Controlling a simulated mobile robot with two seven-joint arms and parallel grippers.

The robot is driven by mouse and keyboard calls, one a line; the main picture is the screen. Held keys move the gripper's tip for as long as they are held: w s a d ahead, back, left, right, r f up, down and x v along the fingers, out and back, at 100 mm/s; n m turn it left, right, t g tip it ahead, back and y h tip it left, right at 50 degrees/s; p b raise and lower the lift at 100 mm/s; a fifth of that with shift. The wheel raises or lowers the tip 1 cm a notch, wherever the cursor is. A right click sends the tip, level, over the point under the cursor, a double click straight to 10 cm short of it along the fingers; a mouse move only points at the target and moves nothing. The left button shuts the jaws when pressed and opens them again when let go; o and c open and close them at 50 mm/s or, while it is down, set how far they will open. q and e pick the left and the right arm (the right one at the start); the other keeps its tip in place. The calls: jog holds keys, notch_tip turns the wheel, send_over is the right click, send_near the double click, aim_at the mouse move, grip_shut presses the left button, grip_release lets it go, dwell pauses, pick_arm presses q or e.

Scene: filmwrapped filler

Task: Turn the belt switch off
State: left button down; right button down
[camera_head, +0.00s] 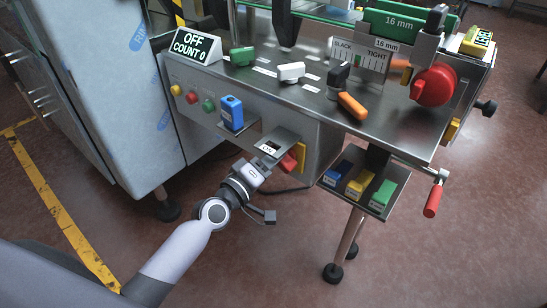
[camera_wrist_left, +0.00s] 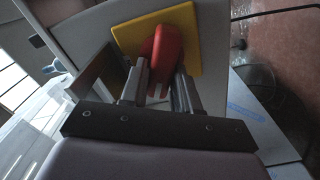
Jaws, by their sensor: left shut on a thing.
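The belt switch is a red handle (camera_wrist_left: 166,52) on a square yellow plate (camera_wrist_left: 190,35), set on the machine's front panel. In the head view, the red handle (camera_head: 288,163) and part of the yellow plate (camera_head: 299,153) show below the steel tabletop, under a small shelf. My left gripper (camera_wrist_left: 160,85) is at the switch, its two fingers on either side of the red handle and shut on it. In the head view, my left gripper (camera_head: 269,165) is partly hidden by the shelf. A sign (camera_head: 194,46) on the tabletop reads OFF, COUNT 0. My right gripper is out of view.
The small shelf (camera_head: 283,138) juts out just above my left gripper. A tray (camera_head: 362,182) with blue, yellow and green blocks hangs to the right. A blue block (camera_head: 231,112) and round buttons (camera_head: 191,97) are to the left. Floor in front is open.

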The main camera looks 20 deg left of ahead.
pick_arm(q)
jog(key=n, duration=0.5)
jog(key=shift+f, duration=0.25)
jog(key=shift+n, duration=0.3)
jog(key=c, duration=0.9)
grip_release()
jog(key=shift+v, duration=3.6)
